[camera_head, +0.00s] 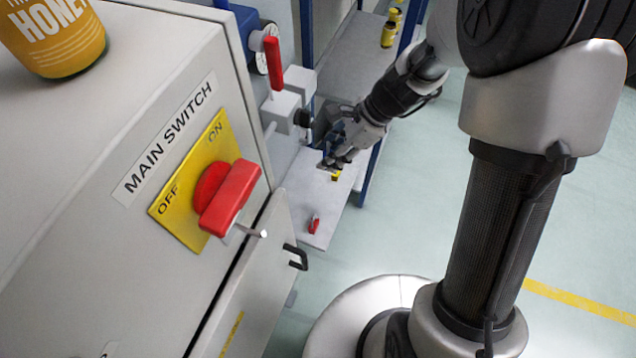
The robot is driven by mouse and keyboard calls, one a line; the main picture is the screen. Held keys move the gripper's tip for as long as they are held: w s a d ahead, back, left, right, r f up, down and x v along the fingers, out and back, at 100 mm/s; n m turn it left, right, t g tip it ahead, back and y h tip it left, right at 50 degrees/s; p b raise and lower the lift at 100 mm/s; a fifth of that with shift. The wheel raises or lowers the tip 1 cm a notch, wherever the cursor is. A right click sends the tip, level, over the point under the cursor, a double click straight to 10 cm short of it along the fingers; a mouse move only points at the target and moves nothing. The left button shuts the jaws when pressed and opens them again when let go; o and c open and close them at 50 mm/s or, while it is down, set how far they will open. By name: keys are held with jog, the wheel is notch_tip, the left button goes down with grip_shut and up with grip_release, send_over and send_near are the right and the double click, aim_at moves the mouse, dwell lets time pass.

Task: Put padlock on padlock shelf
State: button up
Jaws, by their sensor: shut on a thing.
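My gripper (338,157) is at the far end of my arm, low over the light grey padlock shelf (312,196) beside the cabinet. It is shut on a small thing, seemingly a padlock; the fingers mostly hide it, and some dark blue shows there. A small yellow thing, likely a padlock (336,176), is just below the fingertips; I cannot tell whether it touches them. A red padlock (314,225) lies on the shelf nearer the front, apart from the gripper.
A grey cabinet with a red main switch (228,199) fills the left, with a honey jar (55,35) on top. A red-handled lever (273,62) and a black door handle (296,257) stick out. Blue posts (372,165) flank the shelf. Open floor lies right.

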notch_tip(320, 180, down, 20)
jog(key=b, duration=0.7)
jog(key=shift+r, duration=0.1)
jog(key=shift+f+b, duration=0.25)
jog(key=shift+b, duration=0.15)
jog(key=o, duration=1.1)
jog(key=shift+r, duration=0.1)
